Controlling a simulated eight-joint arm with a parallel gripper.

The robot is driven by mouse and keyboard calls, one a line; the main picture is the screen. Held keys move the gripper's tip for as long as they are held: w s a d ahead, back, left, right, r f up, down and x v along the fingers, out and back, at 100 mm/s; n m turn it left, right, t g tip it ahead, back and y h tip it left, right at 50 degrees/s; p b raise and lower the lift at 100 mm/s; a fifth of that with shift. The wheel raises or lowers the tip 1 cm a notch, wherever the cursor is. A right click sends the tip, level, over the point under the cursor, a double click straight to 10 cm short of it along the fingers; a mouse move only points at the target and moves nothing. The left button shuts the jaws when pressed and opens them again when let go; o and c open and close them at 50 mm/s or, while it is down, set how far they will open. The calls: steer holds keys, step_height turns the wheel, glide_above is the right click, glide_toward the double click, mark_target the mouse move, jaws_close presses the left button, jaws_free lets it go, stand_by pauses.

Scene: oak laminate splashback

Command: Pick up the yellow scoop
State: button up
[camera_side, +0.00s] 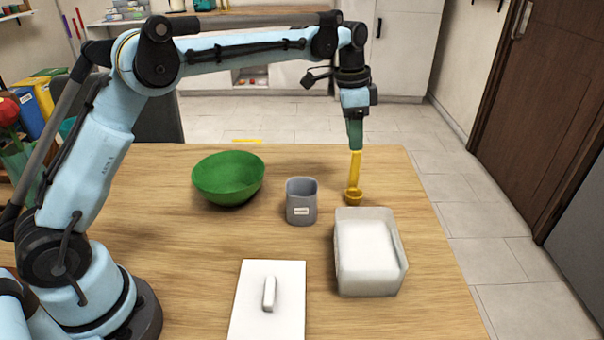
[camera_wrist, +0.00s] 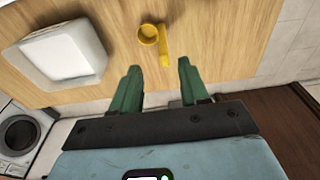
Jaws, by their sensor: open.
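The yellow scoop (camera_side: 355,176) is on the wooden table near its far right part, with its round cup at the bottom of the picture and its handle running up toward my gripper. In the wrist view the scoop (camera_wrist: 164,48) shows its cup at the left and its handle end near the gap between my fingertips. My gripper (camera_side: 355,147) points down with its green fingers at the handle's upper end. In the wrist view my gripper (camera_wrist: 159,66) is open, with a clear gap between the fingers. I cannot tell whether the handle end is between the fingertips or just beyond them.
A white tray (camera_side: 398,264) stands in front of the scoop; it also shows in the wrist view (camera_wrist: 98,40). A grey cup (camera_side: 301,210) and a green bowl (camera_side: 228,178) stand to the left. A white board with a handle (camera_side: 255,310) lies at the front.

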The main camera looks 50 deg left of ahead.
mark_target(355, 169)
steer(key=f, duration=0.6)
steer(key=w+f, duration=0.1)
steer(key=f, duration=0.3)
steer(key=shift+w+d, duration=0.1)
steer(key=shift+d, duration=0.15)
jaws_close()
